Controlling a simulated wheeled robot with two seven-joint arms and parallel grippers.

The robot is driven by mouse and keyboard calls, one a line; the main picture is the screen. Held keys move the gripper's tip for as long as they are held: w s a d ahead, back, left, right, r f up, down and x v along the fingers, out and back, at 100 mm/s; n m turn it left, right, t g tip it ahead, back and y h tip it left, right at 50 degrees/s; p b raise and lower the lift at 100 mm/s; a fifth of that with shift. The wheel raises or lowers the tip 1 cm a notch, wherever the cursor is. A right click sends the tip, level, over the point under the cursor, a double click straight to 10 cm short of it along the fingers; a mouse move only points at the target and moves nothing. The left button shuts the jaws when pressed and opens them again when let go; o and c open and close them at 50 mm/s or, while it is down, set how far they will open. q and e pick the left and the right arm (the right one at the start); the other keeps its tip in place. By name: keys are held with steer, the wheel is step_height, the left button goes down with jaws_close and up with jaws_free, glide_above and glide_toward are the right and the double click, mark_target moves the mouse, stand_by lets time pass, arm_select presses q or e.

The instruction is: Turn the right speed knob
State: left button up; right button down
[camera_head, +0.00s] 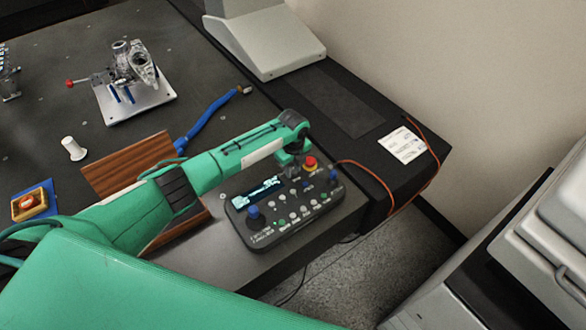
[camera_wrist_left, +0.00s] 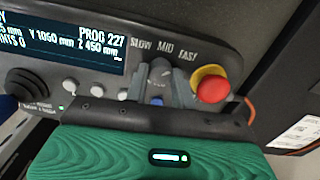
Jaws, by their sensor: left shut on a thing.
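The control panel (camera_head: 262,238) is a dark box with a lit display (camera_head: 256,191) and several buttons. My left gripper (camera_head: 291,166) is over its far edge, beside the red emergency button (camera_head: 310,163). The red button, with a yellow collar, is just right of the fingers (camera_wrist_left: 211,84). The gripper hides the knob in the head view. My right gripper does not show.
A blue-topped control (camera_head: 254,213) is on the panel's left, another (camera_head: 333,175) on its right. An orange cable (camera_head: 380,180) runs right of the panel. A metal part on a plate (camera_head: 135,101) and a white spool (camera_head: 73,149) stand on the dark table.

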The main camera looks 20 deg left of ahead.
mark_target(293, 170)
arm_select(q)
steer(key=shift+m, duration=0.3)
steer(key=o, duration=1)
steer(key=shift+r, duration=0.15)
step_height(293, 170, up, 14)
steer(key=shift+f+b, duration=0.2)
steer(key=shift+b, duration=0.9)
